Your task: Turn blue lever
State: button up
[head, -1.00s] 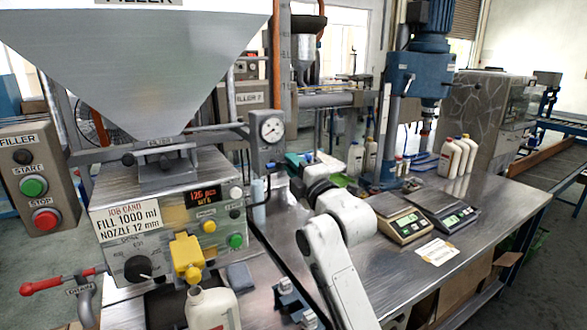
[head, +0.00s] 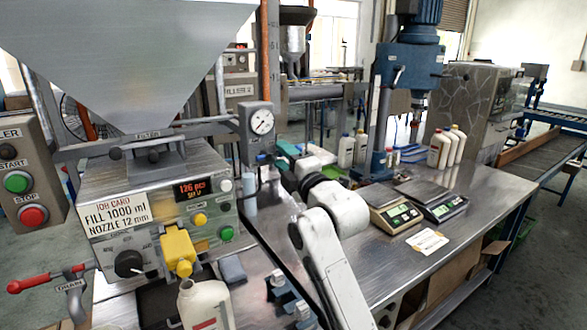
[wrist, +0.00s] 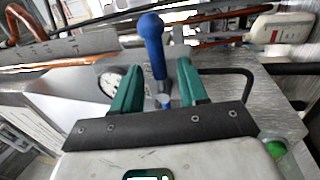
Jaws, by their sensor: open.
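The blue lever (wrist: 153,48) shows in the wrist view as a round-knobbed handle standing upright. It is between the two green fingers of my gripper (wrist: 159,68), with gaps visible on both sides. The gripper is open. In the head view my gripper (head: 284,155) is just right of the pressure gauge, beside the filling machine.
The pressure gauge (head: 258,122) is close to my gripper. The filling machine (head: 155,215) has a yellow nozzle block (head: 179,252) and a white bottle (head: 204,304) below it. Two scales (head: 397,215) stand on the metal table. A red handle (head: 40,281) juts out at left.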

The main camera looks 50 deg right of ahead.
jog(key=b+v, duration=0.2)
jog(key=v, duration=0.8)
jog(key=shift+b, duration=0.3)
jog(key=shift+f, duration=0.1)
jog(key=s+a+f+m+g+y, duration=0.2)
jog(key=a+f+m+g, duration=0.15)
jog(key=f, duration=0.55)
jog(key=s+a+f+m+g+y, duration=0.1)
jog(key=s+a+f+m+g, duration=0.3)
jog(key=f, duration=0.6)
jog(key=s+a+f+m+g+y, duration=0.1)
jog(key=a+f+g+y, duration=0.1)
jog(key=a+f, duration=0.5)
jog(key=s+a+f+m+g, duration=0.1)
jog(key=s+f+m+g, duration=0.2)
jog(key=s+f, duration=0.5)
jog(key=s+a+f+m+g, duration=0.2)
jog(key=s+f+m+g, duration=0.2)
jog(key=s, duration=0.8)
notch_tip(320, 180, down, 4)
jog(key=shift+s+r+g, duration=0.1)
jog(key=shift+s+g, duration=0.25)
jog(key=shift+g, duration=0.6)
